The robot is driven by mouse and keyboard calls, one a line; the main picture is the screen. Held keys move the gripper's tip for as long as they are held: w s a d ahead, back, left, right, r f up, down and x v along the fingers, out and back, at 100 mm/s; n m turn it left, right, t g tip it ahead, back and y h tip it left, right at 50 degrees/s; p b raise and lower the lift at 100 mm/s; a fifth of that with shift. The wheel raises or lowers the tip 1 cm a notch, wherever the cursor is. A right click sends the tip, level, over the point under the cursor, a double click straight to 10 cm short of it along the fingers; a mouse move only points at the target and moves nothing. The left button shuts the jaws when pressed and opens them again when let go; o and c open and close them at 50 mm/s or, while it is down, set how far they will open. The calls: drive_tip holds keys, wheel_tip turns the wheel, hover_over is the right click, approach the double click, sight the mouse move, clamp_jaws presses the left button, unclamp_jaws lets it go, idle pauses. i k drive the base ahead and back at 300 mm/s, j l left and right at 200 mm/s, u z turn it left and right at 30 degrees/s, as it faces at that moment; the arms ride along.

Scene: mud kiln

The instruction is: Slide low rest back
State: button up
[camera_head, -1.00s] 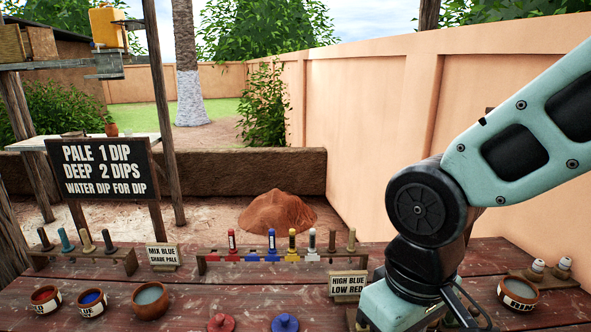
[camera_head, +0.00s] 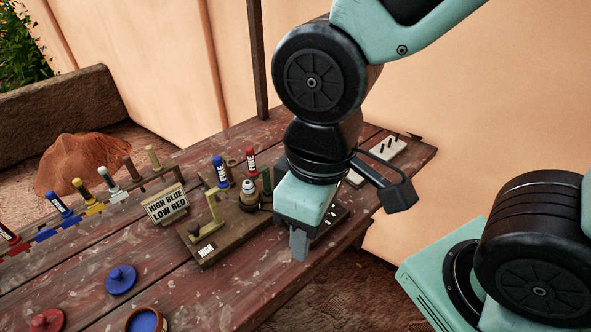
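A wooden fixture board (camera_head: 240,228) with a small white label lies on the table at the centre. An olive-yellow upright bracket (camera_head: 214,210) stands on its left part. A blue-topped tool (camera_head: 221,172) and a red-topped tool (camera_head: 251,162) stand at its back. I cannot tell which part is the low rest. My gripper (camera_head: 299,245) points down just right of the board, near the table's front edge. Its grey fingertips overlap in this view, so its opening is unclear. Nothing held is visible. My arm hides the board's right side.
A sign (camera_head: 165,204) reading "HIGH BLUE LOW RED" stands just left of the board. A blue lid (camera_head: 121,279) and a bowl of blue (camera_head: 145,321) are front left. A pale block with black pegs (camera_head: 383,149) lies back right.

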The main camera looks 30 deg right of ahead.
sight(268, 188)
drive_tip(key=i+l+u, duration=0.2)
drive_tip(key=l, duration=0.15)
drive_tip(key=l+u, duration=0.15)
drive_tip(key=l, duration=0.25)
drive_tip(key=i+l+u, duration=0.2)
drive_tip(key=l, duration=0.2)
drive_tip(key=k+j, duration=0.05)
